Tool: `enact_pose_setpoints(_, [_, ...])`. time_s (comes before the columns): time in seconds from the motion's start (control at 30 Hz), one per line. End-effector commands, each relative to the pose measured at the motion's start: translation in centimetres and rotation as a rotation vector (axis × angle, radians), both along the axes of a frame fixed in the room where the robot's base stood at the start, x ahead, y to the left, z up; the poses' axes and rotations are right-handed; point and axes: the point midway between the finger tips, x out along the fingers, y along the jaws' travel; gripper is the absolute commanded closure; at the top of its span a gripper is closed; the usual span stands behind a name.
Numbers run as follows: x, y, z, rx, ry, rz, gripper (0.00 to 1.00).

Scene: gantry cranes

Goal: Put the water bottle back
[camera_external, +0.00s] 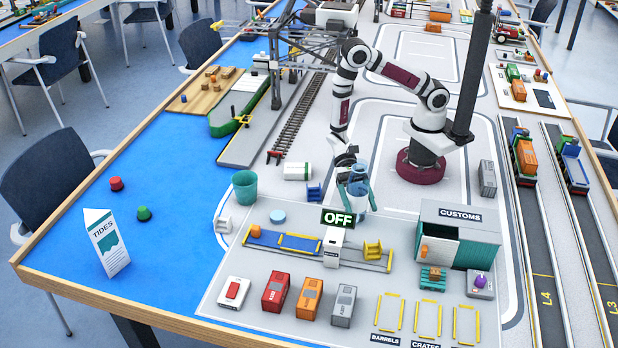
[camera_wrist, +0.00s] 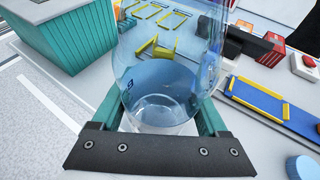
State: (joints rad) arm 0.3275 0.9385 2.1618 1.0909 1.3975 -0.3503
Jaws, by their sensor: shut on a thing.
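The clear, blue-tinted water bottle (camera_external: 359,182) is between the teal fingers of my gripper (camera_external: 354,187), just behind the OFF sign. My gripper is shut on it and the bottle looks roughly upright. In the wrist view the bottle (camera_wrist: 160,90) fills the space between the two teal fingers of the gripper (camera_wrist: 160,112). I cannot tell whether its base touches the table.
The OFF sign (camera_external: 338,217) stands over the conveyor (camera_external: 289,243) in front of the bottle. The customs shed (camera_external: 480,250) is to the right.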

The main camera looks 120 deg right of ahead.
Motion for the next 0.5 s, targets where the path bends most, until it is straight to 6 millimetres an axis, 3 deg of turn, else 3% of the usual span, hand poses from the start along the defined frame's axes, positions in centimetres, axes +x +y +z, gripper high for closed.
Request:
enact_pose_setpoints(0.37, [0.01, -0.04, -0.71, 0.0, 0.0, 0.0, 0.95])
enact_pose_setpoints(0.4, [0.0, -0.04, -0.8, 0.0, 0.0, 0.0, 0.21])
enact_pose_setpoints(0.5, [0.01, -0.05, -0.76, 0.0, -0.001, 0.0, 0.04])
